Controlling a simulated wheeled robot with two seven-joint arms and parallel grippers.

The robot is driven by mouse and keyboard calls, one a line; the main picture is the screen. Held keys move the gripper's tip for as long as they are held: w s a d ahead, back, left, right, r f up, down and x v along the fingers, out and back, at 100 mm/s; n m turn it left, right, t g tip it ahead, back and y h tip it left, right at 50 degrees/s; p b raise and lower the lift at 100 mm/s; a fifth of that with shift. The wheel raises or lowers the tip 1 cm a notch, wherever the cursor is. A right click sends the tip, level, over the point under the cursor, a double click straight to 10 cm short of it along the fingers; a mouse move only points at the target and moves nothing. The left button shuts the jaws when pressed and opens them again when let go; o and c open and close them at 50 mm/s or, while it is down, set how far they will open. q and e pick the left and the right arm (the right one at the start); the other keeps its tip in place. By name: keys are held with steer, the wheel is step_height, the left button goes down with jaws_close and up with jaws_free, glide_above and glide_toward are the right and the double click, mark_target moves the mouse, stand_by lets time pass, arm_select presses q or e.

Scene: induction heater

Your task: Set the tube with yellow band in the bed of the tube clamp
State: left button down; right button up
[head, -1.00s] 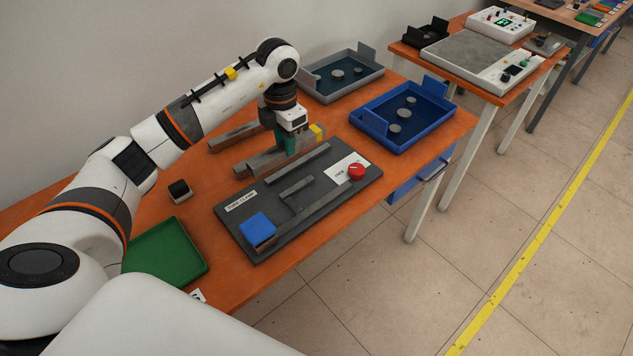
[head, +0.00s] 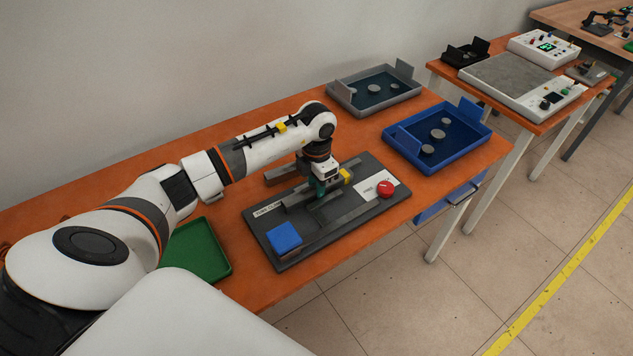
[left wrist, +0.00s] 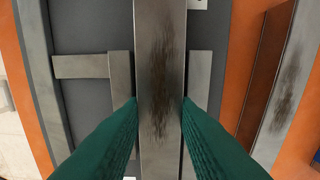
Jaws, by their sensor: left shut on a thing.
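The tube with yellow band is a grey, square-sided bar (head: 296,197) with its yellow band (head: 345,175) near the right end in the head view. My left gripper (head: 319,193) is shut on its middle from above. The tube clamp (head: 262,228) is a dark plate with grey metal rails, and the tube is over its back part. In the left wrist view the green fingers (left wrist: 160,115) flank the tube (left wrist: 160,60), and grey rails (left wrist: 120,90) show on both sides of it. I cannot tell whether it touches the bed. My right gripper is not in view.
A second grey tube (head: 283,174) lies behind the clamp. The clamp carries a blue block (head: 284,237) and a red button (head: 385,188). A green tray (head: 203,252) is to the left. Blue (head: 468,146) and grey (head: 348,100) trays stand to the right and behind.

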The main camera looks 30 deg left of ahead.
arm_select(q)
steer(key=shift+f, duration=0.1)
steer(key=c, duration=1.1)
jaws_free()
steer(key=shift+r, duration=0.55)
step_height(320, 180, up, 11)
steer(key=shift+r+b, duration=0.15)
steer(key=shift+b, duration=0.85)
